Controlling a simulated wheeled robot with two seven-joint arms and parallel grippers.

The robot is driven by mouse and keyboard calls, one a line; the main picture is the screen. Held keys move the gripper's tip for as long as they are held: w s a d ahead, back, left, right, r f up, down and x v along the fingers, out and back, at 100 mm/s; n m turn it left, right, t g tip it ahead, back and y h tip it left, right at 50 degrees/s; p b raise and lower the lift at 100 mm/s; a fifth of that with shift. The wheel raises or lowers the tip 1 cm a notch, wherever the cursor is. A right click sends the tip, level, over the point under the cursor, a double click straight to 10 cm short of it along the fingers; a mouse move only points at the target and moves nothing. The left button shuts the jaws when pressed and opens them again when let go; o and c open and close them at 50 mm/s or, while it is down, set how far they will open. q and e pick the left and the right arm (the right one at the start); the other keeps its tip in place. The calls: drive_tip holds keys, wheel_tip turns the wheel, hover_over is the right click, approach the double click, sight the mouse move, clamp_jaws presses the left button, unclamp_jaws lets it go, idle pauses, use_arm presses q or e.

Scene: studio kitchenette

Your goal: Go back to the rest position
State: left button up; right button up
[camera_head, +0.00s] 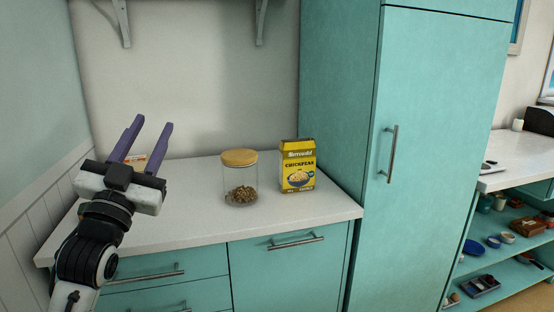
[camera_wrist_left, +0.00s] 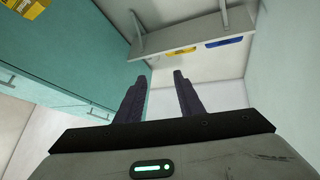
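My left gripper (camera_head: 148,139) is raised over the left end of the white counter, its purple fingers apart and pointing up. In the left wrist view the same two dark fingers (camera_wrist_left: 160,78) stand apart with nothing between them. My right gripper is not in view. On the counter, to the right of the left gripper, stands a glass jar (camera_head: 240,180) with a wooden lid and brown bits at its bottom. A yellow chickpeas box (camera_head: 298,167) stands upright to the right of the jar. The box and jar are apart from the gripper.
The white counter (camera_head: 190,215) has free room in front and left of the jar. A small flat item (camera_head: 136,158), partly hidden, lies behind the left gripper. A tall teal cabinet (camera_head: 435,130) bounds the right side. A wall shelf (camera_wrist_left: 195,38) shows in the left wrist view.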

use_arm(q)
drive_tip(key=s+d+f+n+g, duration=0.1)
drive_tip(key=s+f+g, duration=0.2)
drive_tip(key=f, duration=0.9)
drive_tip(key=s+d+f+g, duration=0.1)
drive_tip(key=s+f+g, duration=0.1)
drive_tip(key=f, duration=1)
drive_tip(key=s+d+f+n+g, duration=0.1)
drive_tip(key=s+d+f+g, duration=0.15)
drive_tip(key=f, duration=0.95)
drive_tip(key=s+d+f+g, duration=0.1)
drive_tip(key=s+f+g, duration=0.3)
drive_tip(key=s+f, duration=0.7)
drive_tip(key=s+d+f+n+g, duration=0.1)
drive_tip(key=s+f+g, duration=0.3)
drive_tip(key=s+f, duration=0.7)
drive_tip(key=s+d, duration=0.1)
drive_tip(key=s, duration=0.3)
drive_tip(key=shift+d+f, duration=0.15)
drive_tip(key=shift+f, duration=0.25)
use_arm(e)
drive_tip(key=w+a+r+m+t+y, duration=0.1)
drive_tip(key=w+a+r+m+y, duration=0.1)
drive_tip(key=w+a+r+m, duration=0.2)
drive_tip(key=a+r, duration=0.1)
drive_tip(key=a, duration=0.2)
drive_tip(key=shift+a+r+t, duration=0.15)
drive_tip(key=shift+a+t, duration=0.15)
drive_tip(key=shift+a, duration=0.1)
